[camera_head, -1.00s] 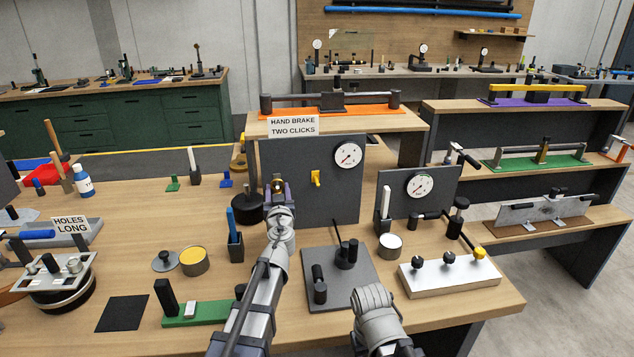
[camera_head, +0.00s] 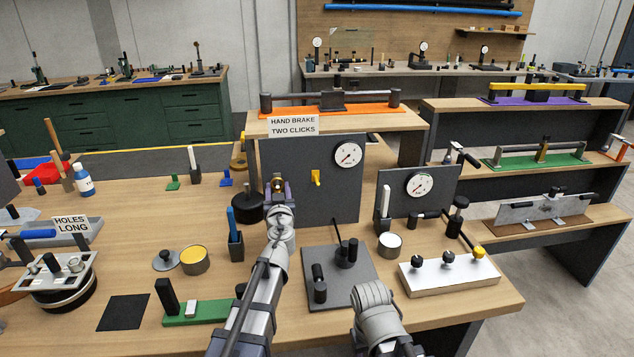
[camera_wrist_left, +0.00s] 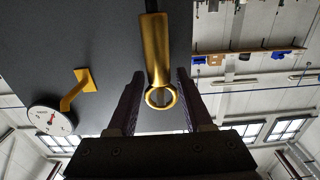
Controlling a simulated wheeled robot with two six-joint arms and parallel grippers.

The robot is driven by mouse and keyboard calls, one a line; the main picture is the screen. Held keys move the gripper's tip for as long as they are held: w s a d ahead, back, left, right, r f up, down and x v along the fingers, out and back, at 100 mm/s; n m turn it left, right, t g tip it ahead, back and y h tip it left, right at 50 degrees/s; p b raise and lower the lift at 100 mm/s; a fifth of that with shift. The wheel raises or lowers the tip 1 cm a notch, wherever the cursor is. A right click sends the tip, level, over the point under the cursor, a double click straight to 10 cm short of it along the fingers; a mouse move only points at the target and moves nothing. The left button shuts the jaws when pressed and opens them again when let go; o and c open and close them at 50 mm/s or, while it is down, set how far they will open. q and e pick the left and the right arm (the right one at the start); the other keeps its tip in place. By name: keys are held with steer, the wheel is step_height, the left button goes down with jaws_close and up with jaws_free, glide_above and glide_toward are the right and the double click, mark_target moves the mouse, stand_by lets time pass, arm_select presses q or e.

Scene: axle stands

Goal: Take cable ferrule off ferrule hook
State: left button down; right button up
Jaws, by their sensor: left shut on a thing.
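The cable ferrule (camera_wrist_left: 158,60) is a brass-coloured sleeve with a round eye, between the two fingers of my left gripper (camera_wrist_left: 158,92) in the left wrist view. In the head view my left gripper (camera_head: 278,188) is shut on the ferrule (camera_head: 277,184), left of the yellow ferrule hook (camera_head: 316,177). The hook is fixed to a dark upright panel (camera_head: 340,205). It also shows in the left wrist view (camera_wrist_left: 78,88), clear of the ferrule, with nothing seen hanging on it. My right arm shows at the bottom, but its gripper is not visible.
A round gauge (camera_head: 348,154) sits on the panel beside the hook. A dark cup with a blue-handled tool (camera_head: 235,243) stands left of my left arm. A dark plate with black posts (camera_head: 338,280) lies in front of the panel. Bare wood shows at the left middle.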

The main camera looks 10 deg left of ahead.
arm_select(q)
steer(key=shift+v, duration=1.55)
steer(key=shift+s+d+r, duration=0.1)
steer(key=shift+s+r, duration=0.05)
steer(key=shift+s, duration=0.25)
steer(key=shift+s, duration=0.1)
glide_toward(278, 189)
steer(key=shift+w+f, duration=0.3)
steer(key=shift+f, duration=0.05)
